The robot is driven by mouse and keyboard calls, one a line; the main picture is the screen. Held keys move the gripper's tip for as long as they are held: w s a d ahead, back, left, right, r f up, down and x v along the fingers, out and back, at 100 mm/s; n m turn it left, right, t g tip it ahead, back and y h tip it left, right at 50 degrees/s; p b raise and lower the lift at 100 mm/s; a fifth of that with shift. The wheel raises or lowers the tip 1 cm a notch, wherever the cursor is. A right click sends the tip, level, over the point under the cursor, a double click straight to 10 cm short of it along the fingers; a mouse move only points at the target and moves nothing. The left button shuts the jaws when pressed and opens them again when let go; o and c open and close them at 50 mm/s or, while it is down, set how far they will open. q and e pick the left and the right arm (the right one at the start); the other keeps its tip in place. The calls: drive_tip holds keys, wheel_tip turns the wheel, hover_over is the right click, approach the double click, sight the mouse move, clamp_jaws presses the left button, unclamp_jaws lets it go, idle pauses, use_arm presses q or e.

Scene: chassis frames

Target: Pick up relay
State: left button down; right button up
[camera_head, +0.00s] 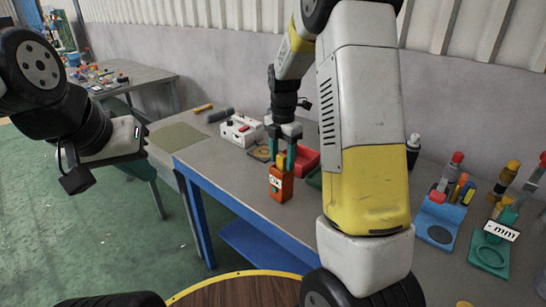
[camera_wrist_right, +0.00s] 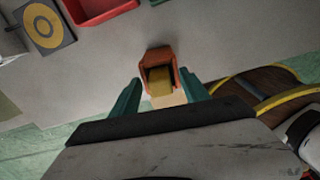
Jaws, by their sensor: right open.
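A small orange box (camera_head: 280,186) with a white label stands on the grey workbench. A yellow piece (camera_wrist_right: 160,80) sits in its open top. I cannot tell whether the relay is the box or the yellow piece. My right gripper (camera_head: 281,152) is above the box, pointing down, with its teal fingers apart. In the right wrist view the fingers (camera_wrist_right: 162,92) are on either side of the orange box (camera_wrist_right: 156,55), with gaps; contact is not visible. My left gripper (camera_head: 125,140) is at the left, away from the bench; its fingers cannot be made out.
A red tray (camera_head: 305,160) and a white box with a red button (camera_head: 240,131) stand behind. A pad with a yellow ring (camera_head: 262,153) lies nearby. Blue (camera_head: 437,225) and teal (camera_head: 488,252) holders stand right. A round wooden top (camera_head: 240,292) is in front.

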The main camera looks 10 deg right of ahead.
clamp_jaws()
drive_tip(key=shift+r, duration=0.15)
